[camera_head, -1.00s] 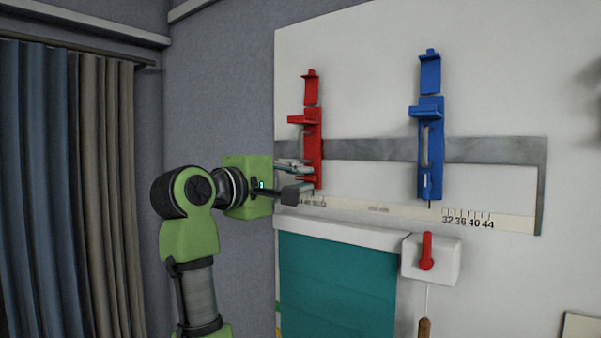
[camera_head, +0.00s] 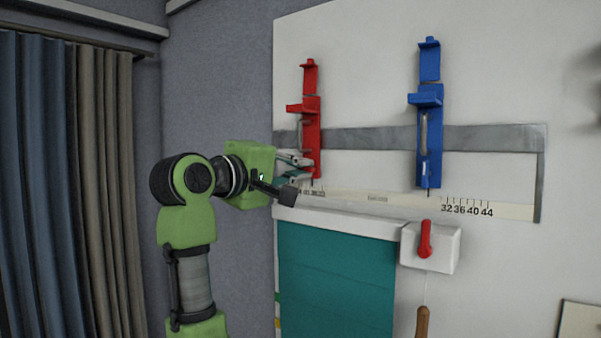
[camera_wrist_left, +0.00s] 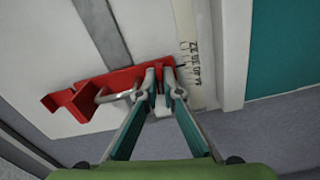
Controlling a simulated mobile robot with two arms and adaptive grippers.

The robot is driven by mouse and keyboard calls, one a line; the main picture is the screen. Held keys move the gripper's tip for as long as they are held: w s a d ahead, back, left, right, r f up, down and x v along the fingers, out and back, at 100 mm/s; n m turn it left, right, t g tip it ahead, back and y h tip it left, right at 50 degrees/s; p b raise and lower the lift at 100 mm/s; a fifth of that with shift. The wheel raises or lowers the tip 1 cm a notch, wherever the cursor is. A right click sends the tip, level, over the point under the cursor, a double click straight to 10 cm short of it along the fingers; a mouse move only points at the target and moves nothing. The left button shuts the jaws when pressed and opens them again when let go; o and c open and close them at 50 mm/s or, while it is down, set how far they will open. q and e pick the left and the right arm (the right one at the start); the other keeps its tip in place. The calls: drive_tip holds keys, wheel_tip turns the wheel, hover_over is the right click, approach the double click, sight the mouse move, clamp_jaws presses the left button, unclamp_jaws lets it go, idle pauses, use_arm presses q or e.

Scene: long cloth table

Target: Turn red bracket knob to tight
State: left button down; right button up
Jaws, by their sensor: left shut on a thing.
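The red bracket (camera_head: 311,120) is upright on the white board, across a grey metal strip. In the left wrist view the red bracket (camera_wrist_left: 90,90) runs sideways, with a metal loop handle. My left gripper (camera_head: 300,175) is at the bracket's lower end. In the left wrist view its two fingertips (camera_wrist_left: 160,78) are close together at that end, shut on the small knob. The knob is mostly hidden between the fingers, so how far it is turned cannot be told. My right gripper is not in view.
A blue bracket (camera_head: 429,120) hangs to the right. A printed scale (camera_head: 400,199) runs below both. A white box (camera_head: 445,255) with a red lever (camera_head: 425,238) and a teal panel (camera_head: 335,275) are lower. Curtains (camera_head: 60,190) hang at left.

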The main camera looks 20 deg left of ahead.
use_arm(q)
drive_tip(key=m+b, duration=0.1)
drive_tip(key=m, duration=0.2)
drive_tip(key=shift+f+m, duration=0.15)
drive_tip(key=shift+m, duration=0.15)
drive_tip(key=m+b, duration=0.1)
drive_tip(key=m, duration=0.3)
drive_tip(key=shift+m, duration=0.3)
drive_tip(key=m, duration=0.3)
drive_tip(key=shift+m, duration=2.1)
drive_tip(key=c, duration=2.5)
unclamp_jaws()
